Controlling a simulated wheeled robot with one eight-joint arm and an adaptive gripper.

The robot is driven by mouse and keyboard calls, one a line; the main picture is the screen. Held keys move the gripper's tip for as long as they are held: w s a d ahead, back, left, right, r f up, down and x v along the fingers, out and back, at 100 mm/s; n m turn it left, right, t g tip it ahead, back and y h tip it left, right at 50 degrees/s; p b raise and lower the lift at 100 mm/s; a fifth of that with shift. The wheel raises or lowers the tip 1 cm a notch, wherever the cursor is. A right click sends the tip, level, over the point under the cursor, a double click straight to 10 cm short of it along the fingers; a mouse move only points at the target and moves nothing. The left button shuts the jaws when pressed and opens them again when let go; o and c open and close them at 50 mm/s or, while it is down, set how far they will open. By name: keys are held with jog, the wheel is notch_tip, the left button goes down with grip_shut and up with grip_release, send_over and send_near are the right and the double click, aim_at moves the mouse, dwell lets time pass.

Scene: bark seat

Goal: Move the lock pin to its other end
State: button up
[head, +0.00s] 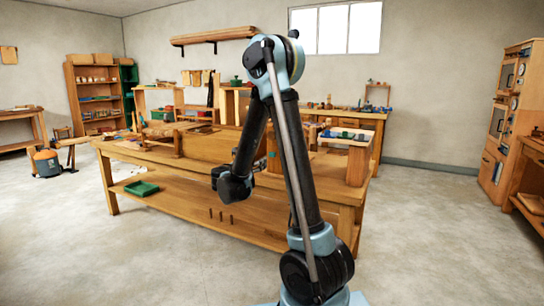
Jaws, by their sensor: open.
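I cannot make out the lock pin in the head view; it is too small or hidden behind my arm. A long wooden workbench (150,157) stands in front of me, with wooden fixtures on its top. At its right part, a wooden upright (273,150) with a small green spot shows beside my forearm. My gripper (259,165) is by this upright, at the near side of the bench top. It is mostly hidden by my dark wrist, and it is open. I cannot tell whether it touches anything.
A wooden block fixture (357,163) stands at the bench's right end. A green tray (142,188) lies on the lower shelf. The floor around the bench is open.

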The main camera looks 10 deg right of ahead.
jog(key=shift+n, duration=0.3)
jog(key=x, duration=1.1)
jog(key=a+x, duration=0.1)
jog(key=x, duration=0.5)
jog(key=shift+w+d+r, duration=0.1)
jog(key=shift+w, duration=0.4)
